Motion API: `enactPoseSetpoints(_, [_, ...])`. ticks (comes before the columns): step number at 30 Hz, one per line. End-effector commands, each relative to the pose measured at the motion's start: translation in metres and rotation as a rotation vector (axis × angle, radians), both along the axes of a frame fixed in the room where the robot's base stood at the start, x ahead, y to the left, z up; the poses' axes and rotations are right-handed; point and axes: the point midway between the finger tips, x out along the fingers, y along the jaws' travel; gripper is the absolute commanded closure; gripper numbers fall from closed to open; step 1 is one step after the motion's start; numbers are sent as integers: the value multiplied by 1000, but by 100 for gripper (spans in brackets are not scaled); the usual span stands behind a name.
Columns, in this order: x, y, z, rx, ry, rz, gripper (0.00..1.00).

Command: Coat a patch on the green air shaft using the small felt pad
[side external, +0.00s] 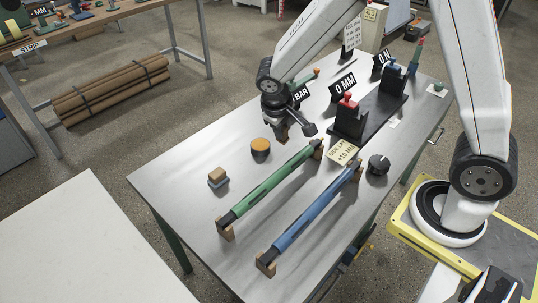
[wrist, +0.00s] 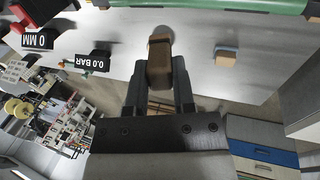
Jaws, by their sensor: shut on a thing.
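The green air shaft (side external: 265,190) rests on wooden supports at its ends, and part of it crosses the top of the wrist view (wrist: 210,4). My gripper (side external: 281,124) is above the table near the shaft's far end, left of it. In the wrist view my gripper (wrist: 160,85) is shut on a brown block (wrist: 159,68), which looks like the small felt pad. The block shows only partly under my gripper in the side view (side external: 282,136). It appears apart from the green shaft. Whether its face carries any coating cannot be seen.
A dark round pot with an orange top (side external: 260,147) and a tan-topped block with a blue-grey base (side external: 218,179) stand left of the green shaft. A blue shaft (side external: 310,215) lies parallel on its right.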

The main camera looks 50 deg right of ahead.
Motion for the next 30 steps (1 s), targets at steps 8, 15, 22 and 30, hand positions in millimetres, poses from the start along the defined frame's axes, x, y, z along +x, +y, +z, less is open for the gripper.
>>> enactPoseSetpoints(8, [-3, 1, 2, 0, -1, -33, 100])
enactPoseSetpoints(15, [2, 18, 2, 7, -11, -26, 100])
enactPoseSetpoints(22, [11, 66, 0, 26, -40, -9, 100])
enactPoseSetpoints(30, [13, 148, -2, 66, -81, 12, 100])
